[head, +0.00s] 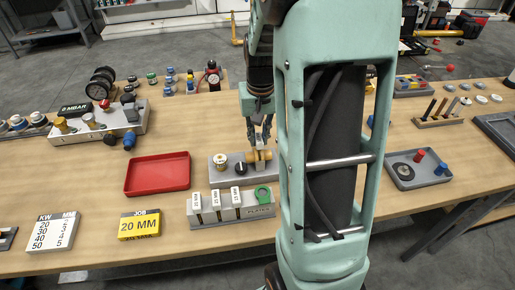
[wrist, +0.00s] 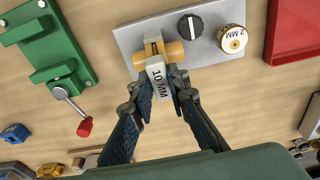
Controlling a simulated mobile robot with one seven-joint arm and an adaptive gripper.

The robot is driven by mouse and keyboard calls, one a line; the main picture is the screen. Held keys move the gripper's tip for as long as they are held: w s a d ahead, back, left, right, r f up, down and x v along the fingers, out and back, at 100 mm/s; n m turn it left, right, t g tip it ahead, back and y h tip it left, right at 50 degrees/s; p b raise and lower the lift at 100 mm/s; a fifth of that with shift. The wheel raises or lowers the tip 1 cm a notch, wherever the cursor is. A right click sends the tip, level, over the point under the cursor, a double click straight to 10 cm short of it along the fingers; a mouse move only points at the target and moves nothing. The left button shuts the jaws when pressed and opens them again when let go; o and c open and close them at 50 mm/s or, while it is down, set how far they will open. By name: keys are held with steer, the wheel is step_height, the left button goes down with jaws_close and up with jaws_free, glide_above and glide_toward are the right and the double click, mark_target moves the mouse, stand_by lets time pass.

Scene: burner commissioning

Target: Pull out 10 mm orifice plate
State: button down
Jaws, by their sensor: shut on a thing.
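The 10 mm orifice plate (wrist: 158,76) shows in the wrist view as a pale tab marked "10 MM". Its far end sits at the brass holder (wrist: 150,52) on the grey block (wrist: 127,36); how deep it sits is hidden. My gripper (wrist: 163,84) is shut on the tab, one finger on each side. In the head view my gripper (head: 261,143) reaches down from above to the brass holder (head: 261,157) at the right end of the grey block (head: 222,184). The plate itself is hard to make out there.
A black knob (wrist: 189,26) and a brass cap marked "2 MM" (wrist: 232,38) stand beside the holder. The plates rack (head: 205,219) is just in front, with several tagged plates and a green ring (head: 263,193). An empty red tray (head: 157,174) lies left; a grey tray (head: 435,178) right.

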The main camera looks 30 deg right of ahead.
steer(key=shift+r+p, duration=1.8)
steer(key=shift+r, duration=0.8)
steer(key=shift+r+p, duration=1.4)
steer(key=shift+r, duration=0.55)
steer(key=shift+a+f, duration=0.1)
steer(key=shift+a, duration=0.05)
